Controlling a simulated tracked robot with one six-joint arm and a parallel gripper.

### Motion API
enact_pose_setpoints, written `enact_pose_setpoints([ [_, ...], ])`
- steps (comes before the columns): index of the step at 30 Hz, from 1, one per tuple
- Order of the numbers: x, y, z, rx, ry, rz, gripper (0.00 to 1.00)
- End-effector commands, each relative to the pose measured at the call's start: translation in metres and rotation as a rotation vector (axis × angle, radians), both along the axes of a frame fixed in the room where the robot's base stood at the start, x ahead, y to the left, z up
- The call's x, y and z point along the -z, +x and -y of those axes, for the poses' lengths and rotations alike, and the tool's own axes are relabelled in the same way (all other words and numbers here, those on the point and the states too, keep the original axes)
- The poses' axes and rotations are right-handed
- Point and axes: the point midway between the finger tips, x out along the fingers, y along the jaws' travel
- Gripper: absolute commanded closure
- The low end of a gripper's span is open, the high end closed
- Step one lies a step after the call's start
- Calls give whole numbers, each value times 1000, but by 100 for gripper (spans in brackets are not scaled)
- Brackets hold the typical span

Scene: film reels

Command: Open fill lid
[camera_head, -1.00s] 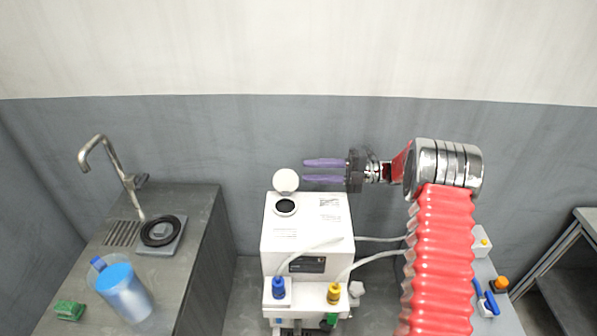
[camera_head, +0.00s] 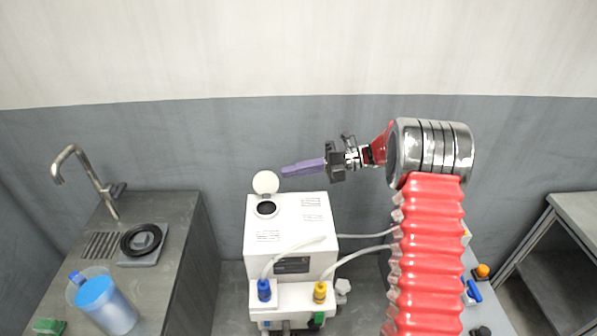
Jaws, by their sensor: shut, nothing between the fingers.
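The white machine (camera_head: 290,228) stands in the middle of the view. Its round white fill lid (camera_head: 265,182) stands raised at the back of the dark round fill opening (camera_head: 267,209), which is uncovered. My gripper (camera_head: 284,171), with purple fingers, is to the right of the lid and level with its upper part, above the machine's back edge. The fingers are closed together and empty, pointing left at the lid. A small gap shows between the fingertips and the lid.
A counter on the left holds a tap (camera_head: 85,170), a black ring on a plate (camera_head: 142,240), a blue jug (camera_head: 103,303) and a green sponge (camera_head: 48,327). Hoses (camera_head: 365,250) run from the machine rightward. A grey table (camera_head: 575,225) stands at the far right.

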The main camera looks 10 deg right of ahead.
Motion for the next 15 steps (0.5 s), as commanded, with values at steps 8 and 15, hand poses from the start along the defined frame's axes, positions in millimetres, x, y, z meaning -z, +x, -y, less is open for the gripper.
enact_pose_setpoints([
  [8, -30, -39, -23, -120, -186, 283, 100],
  [15, -50, -82, -36, -273, -352, 564, 100],
])
